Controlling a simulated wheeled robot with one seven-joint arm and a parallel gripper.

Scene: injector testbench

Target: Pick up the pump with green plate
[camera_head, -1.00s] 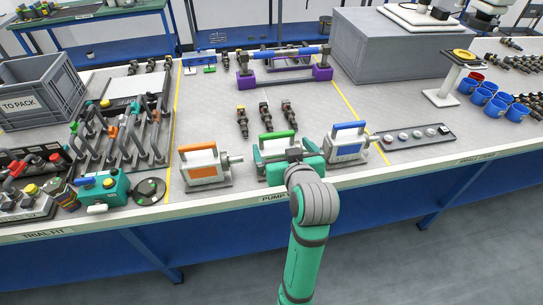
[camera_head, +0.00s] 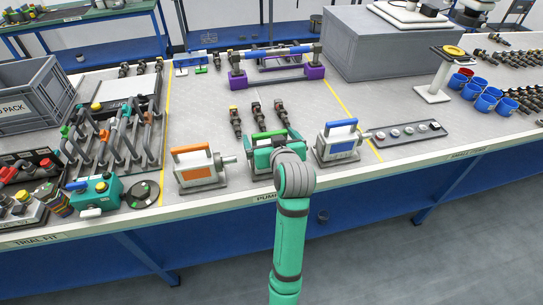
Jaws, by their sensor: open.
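The pump with the green plate (camera_head: 267,138) stands near the front edge of the bench, between two similar pumps. Its green handle shows at the top, and my arm hides much of its body. The pump with the orange plate (camera_head: 196,172) stands to its left and the pump with the blue plate (camera_head: 340,148) to its right. My gripper (camera_head: 272,150) is at the green-plate pump, just in front of or over it. My wrist covers the fingers in part, so I cannot tell whether they touch the pump.
Several injectors (camera_head: 258,115) stand behind the pumps. A purple-ended rack (camera_head: 275,72) is further back. A switch strip (camera_head: 408,134) lies at right. A crowded pipe rack (camera_head: 115,135) and grey crate (camera_head: 38,95) are at left.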

